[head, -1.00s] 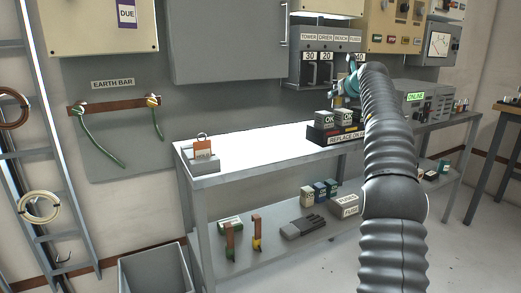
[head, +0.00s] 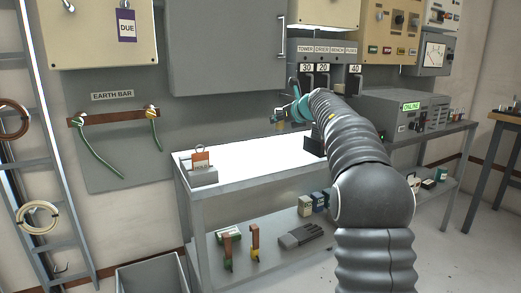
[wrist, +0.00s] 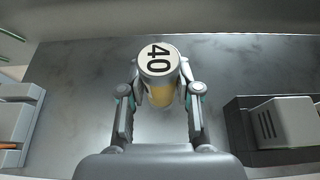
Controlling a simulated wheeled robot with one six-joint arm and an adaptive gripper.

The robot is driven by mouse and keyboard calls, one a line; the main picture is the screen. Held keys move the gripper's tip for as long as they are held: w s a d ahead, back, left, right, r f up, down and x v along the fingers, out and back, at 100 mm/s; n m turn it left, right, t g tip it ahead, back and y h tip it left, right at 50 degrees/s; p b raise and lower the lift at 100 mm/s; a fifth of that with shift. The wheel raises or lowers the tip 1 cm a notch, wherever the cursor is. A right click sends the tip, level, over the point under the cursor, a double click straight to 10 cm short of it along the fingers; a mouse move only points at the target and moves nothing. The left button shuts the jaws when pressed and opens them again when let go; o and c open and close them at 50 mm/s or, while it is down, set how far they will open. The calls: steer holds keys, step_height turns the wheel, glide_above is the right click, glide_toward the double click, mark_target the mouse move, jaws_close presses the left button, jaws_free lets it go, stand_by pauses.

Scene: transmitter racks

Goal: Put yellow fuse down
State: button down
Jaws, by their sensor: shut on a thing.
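The yellow fuse (wrist: 160,92) has a yellow body and a pale end cap marked 40. In the wrist view it is between the fingers of my gripper (wrist: 160,97), which is shut on it. The grey bench top (wrist: 75,75) shows behind and below it, and the fuse appears to be above this surface. In the head view my gripper (head: 282,115) hangs over the bright bench top (head: 250,145), left of the rack. The fuse is small there and hard to make out.
A grey stand with an orange padlock (head: 201,158) is at the bench's left end. A dark tray (head: 314,146) sits to the right, partly behind my arm; it also shows in the wrist view (wrist: 241,125). The bench between them is clear.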

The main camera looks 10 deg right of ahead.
steer(key=s+a+f, duration=0.1)
steer(key=a, duration=0.1)
steer(key=s+a+f, duration=0.1)
steer(key=a+f, duration=0.2)
steer(key=a, duration=0.2)
steer(key=shift+s+f, duration=0.3)
steer(key=shift+s, duration=0.1)
steer(key=shift+f+b, duration=1)
steer(key=shift+f, duration=1)
steer(key=shift+f, duration=0.15)
steer(key=c, duration=0.8)
jaws_free()
steer(key=shift+s+r, duration=0.1)
steer(key=shift+r, duration=0.1)
steer(key=v, duration=1.1)
steer(key=shift+s, duration=0.4)
steer(key=shift+r, duration=0.2)
